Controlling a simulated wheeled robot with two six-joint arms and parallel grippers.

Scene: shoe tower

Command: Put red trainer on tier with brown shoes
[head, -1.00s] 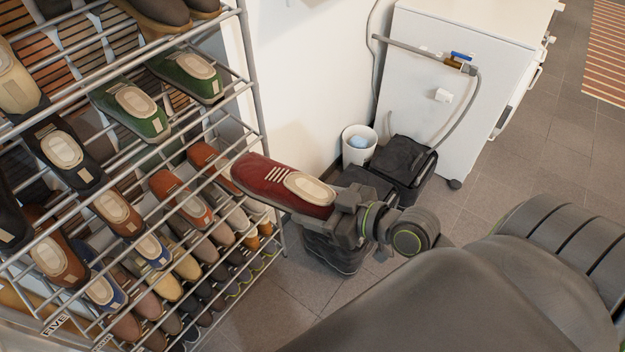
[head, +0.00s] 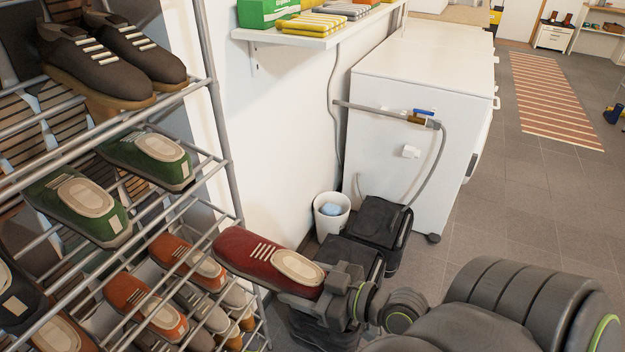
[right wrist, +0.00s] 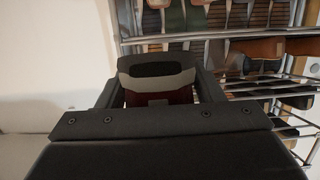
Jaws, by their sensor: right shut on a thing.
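The red trainer (head: 262,258), with white laces and a cream opening, is held in my right gripper (head: 325,284) beside the rack's right edge. Its toe points left toward the rack. In the right wrist view the trainer (right wrist: 158,93) sits between the two fingers (right wrist: 157,88). The shoe rack (head: 228,150) has metal bar tiers. A dark brown pair with white laces stands on a high tier, its right shoe (head: 137,55) nearest the rack's right post. A green pair (head: 150,158) is on the tier below. Orange-brown shoes (head: 190,262) are on a lower tier. My left gripper is not in view.
A white wall shelf (head: 320,38) with boxes juts out right of the rack. A white cabinet (head: 400,120) with a hose, a white bin (head: 331,215) and black containers (head: 378,222) stand behind my right gripper. Floor on the right is open.

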